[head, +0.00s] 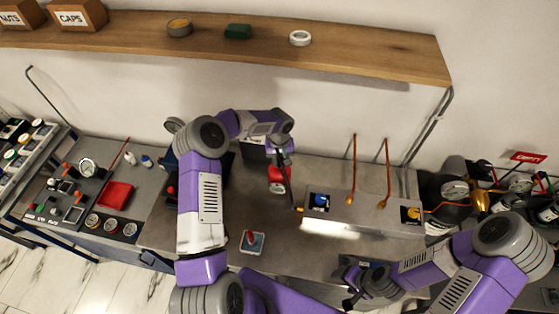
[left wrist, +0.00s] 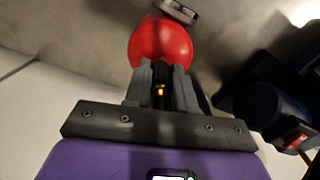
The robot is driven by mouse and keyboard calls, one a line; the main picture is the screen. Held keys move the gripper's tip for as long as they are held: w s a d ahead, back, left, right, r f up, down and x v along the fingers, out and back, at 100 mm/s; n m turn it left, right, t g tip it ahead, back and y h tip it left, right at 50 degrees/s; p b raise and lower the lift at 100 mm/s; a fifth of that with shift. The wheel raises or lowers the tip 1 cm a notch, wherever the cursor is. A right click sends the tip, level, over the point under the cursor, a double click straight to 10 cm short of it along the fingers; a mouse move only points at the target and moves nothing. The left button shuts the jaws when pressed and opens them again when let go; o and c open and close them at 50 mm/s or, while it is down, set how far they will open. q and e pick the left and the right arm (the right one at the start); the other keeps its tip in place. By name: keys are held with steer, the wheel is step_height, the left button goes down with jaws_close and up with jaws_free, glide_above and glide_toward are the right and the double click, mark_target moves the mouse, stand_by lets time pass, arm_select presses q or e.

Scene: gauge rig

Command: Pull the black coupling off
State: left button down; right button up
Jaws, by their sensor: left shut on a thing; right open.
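My left gripper (head: 280,153) is over the middle of the bench, at the back, beside a red round part (head: 276,174). In the left wrist view its two fingers (left wrist: 162,76) are shut on a small dark piece, which looks like the black coupling (left wrist: 161,73). A brass-coloured spot shows below it, and the red round part (left wrist: 160,42) is just beyond the fingertips. The fingers hide most of the coupling, so I cannot tell whether it is still joined to anything. My right gripper (head: 352,287) is open and empty near the bench front.
A grey box (head: 365,212) with a blue knob (head: 320,200) and a yellow knob (head: 410,213) stands right of my left gripper. Two red hoses (head: 353,165) rise behind it. A small tray (head: 252,243) with a red-topped item lies in front. A wooden shelf (head: 350,60) overhangs the back.

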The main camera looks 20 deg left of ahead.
arm_select(q)
steer(key=shift+r, duration=0.3)
arm_select(e)
steer(key=shift+r, duration=0.1)
arm_select(q)
steer(key=shift+r+p, duration=1.05)
steer(key=shift+r, duration=1.3)
arm_select(e)
steer(key=shift+r, duration=1)
arm_select(q)
steer(key=shift+s+f, duration=0.1)
arm_select(e)
steer(key=shift+s, duration=0.15)
